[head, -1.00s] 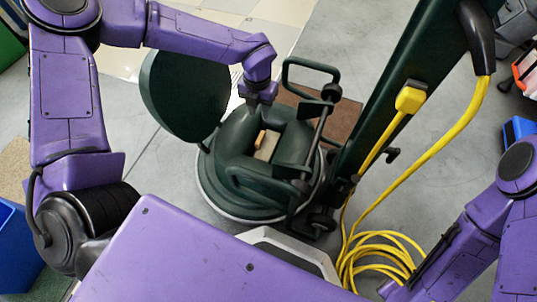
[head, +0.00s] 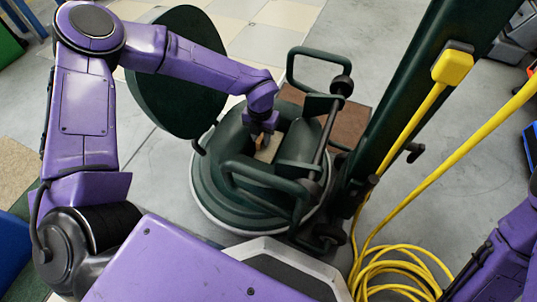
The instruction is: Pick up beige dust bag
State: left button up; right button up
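The beige dust bag (head: 268,150) sits inside the open cavity of a dark green floor machine (head: 215,178). Only a small part of the bag shows between the cavity walls. My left gripper (head: 260,135) points down into the cavity at the left end of the bag. Its fingers are small and partly hidden, so I cannot tell whether they are open or touch the bag. My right arm (head: 510,245) shows at the lower right edge, and its gripper is out of view.
The machine's round lid (head: 180,75) stands open behind my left arm. Green handle bars (head: 318,70) and a tall green post (head: 415,90) rise at the right of the cavity. A yellow cable (head: 400,265) lies coiled on the floor at the lower right.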

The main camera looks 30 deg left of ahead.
pick_arm(q)
jog(key=shift+f, duration=0.15)
grip_shut()
dwell(1.4)
